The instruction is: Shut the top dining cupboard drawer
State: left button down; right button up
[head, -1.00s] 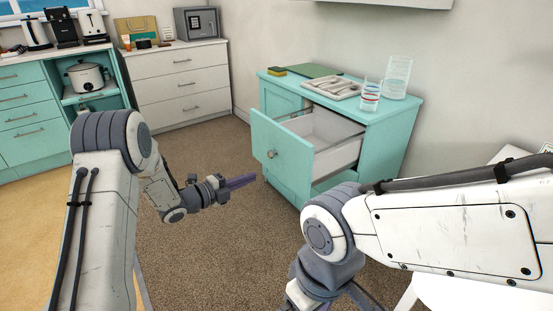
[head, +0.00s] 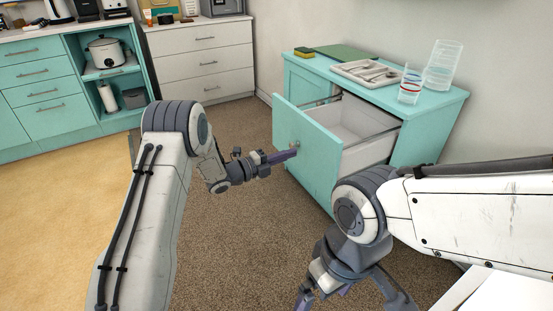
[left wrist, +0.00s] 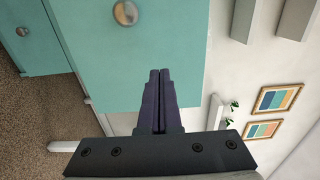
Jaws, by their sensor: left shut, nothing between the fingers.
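The teal dining cupboard (head: 435,115) stands right of centre in the head view. Its top drawer (head: 308,152) is pulled well out, with its grey inside showing. My left gripper (head: 296,152) is shut and empty, its fingertips close in front of the drawer front near the round knob. I cannot tell whether they touch. In the left wrist view the shut fingers (left wrist: 158,75) overlap a teal front (left wrist: 190,45) with a knob (left wrist: 125,12) near the top edge. My right gripper (head: 322,295) hangs low at the bottom edge, partly cut off.
On the cupboard top are a cutlery tray (head: 367,73), a striped glass (head: 410,88), a clear tumbler (head: 442,64), a green board (head: 335,53) and a sponge (head: 304,52). A white drawer unit (head: 200,65) stands behind. Carpet (head: 230,230) between my arms is clear.

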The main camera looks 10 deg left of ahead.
aim_at(312, 147)
pick_arm(q)
jog(key=x, duration=0.5)
jog(key=shift+w+d, duration=0.15)
jog(key=shift+d, duration=0.2)
pick_arm(e)
jog(key=shift+a+f, duration=0.1)
jog(key=shift+f, duration=0.05)
